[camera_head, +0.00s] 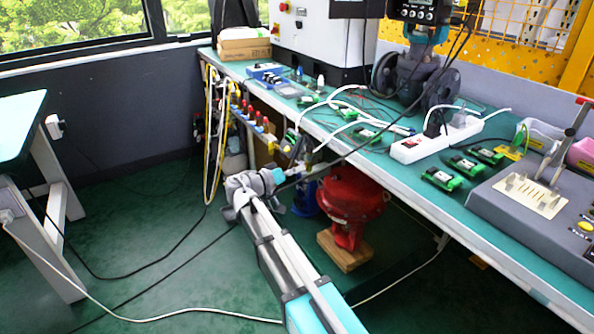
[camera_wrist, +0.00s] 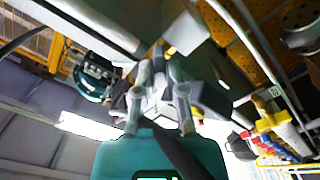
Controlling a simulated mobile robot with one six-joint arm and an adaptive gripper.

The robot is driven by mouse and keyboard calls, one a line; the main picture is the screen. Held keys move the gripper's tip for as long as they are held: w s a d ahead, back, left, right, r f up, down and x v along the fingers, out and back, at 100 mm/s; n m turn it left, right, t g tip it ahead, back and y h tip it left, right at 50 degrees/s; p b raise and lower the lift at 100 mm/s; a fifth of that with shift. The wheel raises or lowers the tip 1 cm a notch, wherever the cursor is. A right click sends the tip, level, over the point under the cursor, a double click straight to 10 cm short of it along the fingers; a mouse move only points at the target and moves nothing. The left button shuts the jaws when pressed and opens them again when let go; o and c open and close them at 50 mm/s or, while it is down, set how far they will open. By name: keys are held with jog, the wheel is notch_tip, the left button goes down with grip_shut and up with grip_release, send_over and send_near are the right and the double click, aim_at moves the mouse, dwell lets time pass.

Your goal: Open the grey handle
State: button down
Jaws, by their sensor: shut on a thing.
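In the head view my gripper (camera_head: 296,168) is below the front edge of the bench, at the right end of the row of valves. In the wrist view its two fingers (camera_wrist: 158,70) are close together, shut on a small pale grey part that appears to be the grey handle. The fingers and the wrist cover most of the handle, so its exact angle cannot be told.
Valves with red handles (camera_head: 245,106) and yellow hoses (camera_head: 211,130) hang along the bench edge, left of my gripper. A red housing (camera_head: 350,205) stands on a wooden block (camera_head: 343,252) under the bench. The green floor at left has cables across it.

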jog(key=shift+m, duration=4.3)
jog(key=shift+d, duration=0.1)
jog(key=c, duration=0.7)
grip_release()
jog(key=v, duration=1.2)
